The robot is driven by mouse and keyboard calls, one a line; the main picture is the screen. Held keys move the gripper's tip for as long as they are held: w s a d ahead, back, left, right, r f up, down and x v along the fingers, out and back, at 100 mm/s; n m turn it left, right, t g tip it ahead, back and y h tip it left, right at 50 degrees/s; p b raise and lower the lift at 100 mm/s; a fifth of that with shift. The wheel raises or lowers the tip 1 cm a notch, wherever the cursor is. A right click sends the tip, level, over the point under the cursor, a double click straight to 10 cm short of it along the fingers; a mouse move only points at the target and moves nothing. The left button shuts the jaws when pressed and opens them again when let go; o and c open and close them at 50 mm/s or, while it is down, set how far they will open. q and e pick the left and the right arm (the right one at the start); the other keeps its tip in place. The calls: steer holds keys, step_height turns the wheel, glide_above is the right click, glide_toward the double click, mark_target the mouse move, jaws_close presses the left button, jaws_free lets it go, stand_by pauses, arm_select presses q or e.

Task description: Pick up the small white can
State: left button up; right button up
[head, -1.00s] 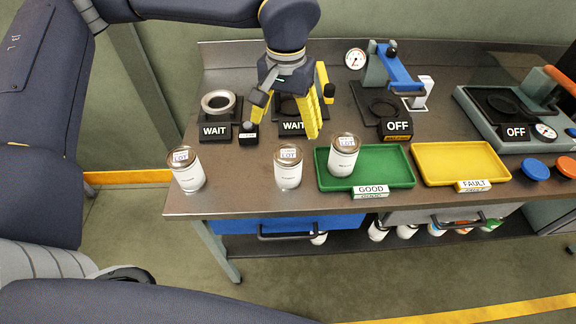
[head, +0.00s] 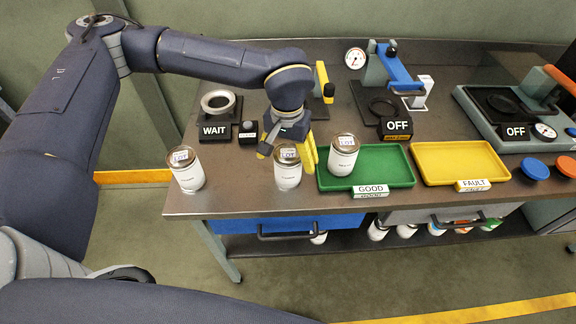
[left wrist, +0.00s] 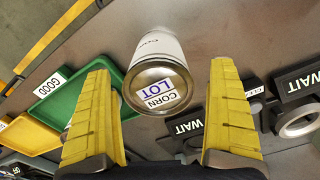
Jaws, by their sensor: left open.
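Several white cans with brown-rimmed lids stand upright on the table's left half. The middle can (head: 288,171) is right by my left gripper (head: 288,158). In the left wrist view this can (left wrist: 158,70) shows between the two spread yellow fingers, with "CORN LOT" on its lid; the gripper (left wrist: 160,110) is open and empty. Another white can (head: 187,170) stands to the left near the table corner. A third white can (head: 343,155) is at the green tray's left end. I cannot tell from size which one is the small can. My right gripper is not in view.
The green GOOD tray (head: 398,180) and the yellow FAULT tray (head: 440,177) lie to the right. Machines with WAIT (head: 214,131) and OFF (head: 397,125) signs stand behind. A blue drawer (head: 235,227) and lower shelf cans are below.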

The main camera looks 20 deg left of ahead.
arm_select(q)
steer(key=shift+d+f, duration=0.1)
steer(key=shift+f, duration=1.85)
steer(key=shift+w, duration=0.1)
steer(key=c, duration=1.7)
